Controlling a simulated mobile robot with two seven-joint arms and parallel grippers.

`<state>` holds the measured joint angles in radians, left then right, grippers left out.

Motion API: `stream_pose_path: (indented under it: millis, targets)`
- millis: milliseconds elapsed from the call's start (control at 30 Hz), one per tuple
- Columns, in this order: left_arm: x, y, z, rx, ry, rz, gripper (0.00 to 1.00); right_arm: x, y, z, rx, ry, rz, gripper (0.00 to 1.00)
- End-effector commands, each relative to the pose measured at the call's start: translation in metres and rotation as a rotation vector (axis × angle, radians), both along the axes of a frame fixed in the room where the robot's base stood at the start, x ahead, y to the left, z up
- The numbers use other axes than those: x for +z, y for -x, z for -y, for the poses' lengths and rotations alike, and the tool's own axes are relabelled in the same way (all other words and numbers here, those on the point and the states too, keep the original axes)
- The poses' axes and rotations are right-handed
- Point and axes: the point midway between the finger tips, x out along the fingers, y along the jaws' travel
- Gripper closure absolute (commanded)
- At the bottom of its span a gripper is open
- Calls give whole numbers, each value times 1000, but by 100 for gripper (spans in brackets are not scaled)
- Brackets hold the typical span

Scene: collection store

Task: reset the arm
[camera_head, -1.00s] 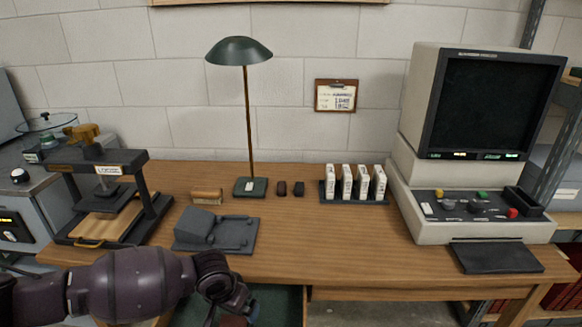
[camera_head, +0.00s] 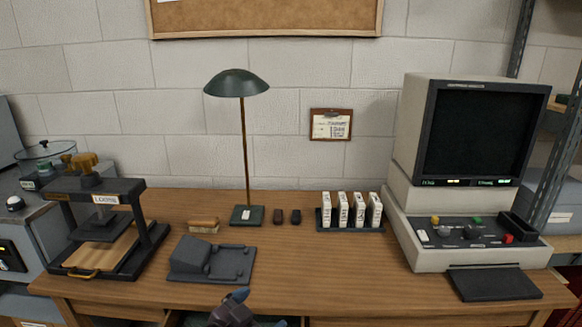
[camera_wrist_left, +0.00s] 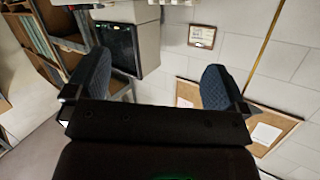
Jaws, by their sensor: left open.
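My left gripper (camera_head: 236,312) shows only in part at the bottom edge of the head view, in front of the desk's front edge. The left wrist view shows its two dark blue padded fingers (camera_wrist_left: 157,80) spread wide apart with nothing between them. Most of my left arm is out of the head view. My right arm and gripper are not in view.
The wooden desk (camera_head: 330,284) holds a press (camera_head: 105,215) at left, a grey cradle (camera_head: 212,260), a green lamp (camera_head: 237,84), a rack of white boxes (camera_head: 350,211) and a reader (camera_head: 466,182) at right. The desk's front middle is clear.

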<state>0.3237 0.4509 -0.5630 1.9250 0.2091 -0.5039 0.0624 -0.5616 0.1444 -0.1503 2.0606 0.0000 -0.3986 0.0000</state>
Motion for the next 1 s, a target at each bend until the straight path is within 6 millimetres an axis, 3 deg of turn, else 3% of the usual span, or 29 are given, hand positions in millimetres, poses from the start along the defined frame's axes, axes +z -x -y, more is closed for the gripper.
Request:
stream_pose_path:
  millis: [367, 567, 700, 900, 1000]
  targets:
    - [-42, 63, -98, 299, 32, 4, 0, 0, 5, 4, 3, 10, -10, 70]
    - [-82, 118, -153, 468, 21, -95, 0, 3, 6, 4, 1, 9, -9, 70]
    - [-112, 168, -185, 573, 13, -194, 0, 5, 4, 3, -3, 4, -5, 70]
    - [-146, 230, -203, 654, -1, -317, 0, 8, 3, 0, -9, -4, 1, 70]
    - [-154, 247, -205, 666, -7, -349, 0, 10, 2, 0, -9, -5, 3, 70]
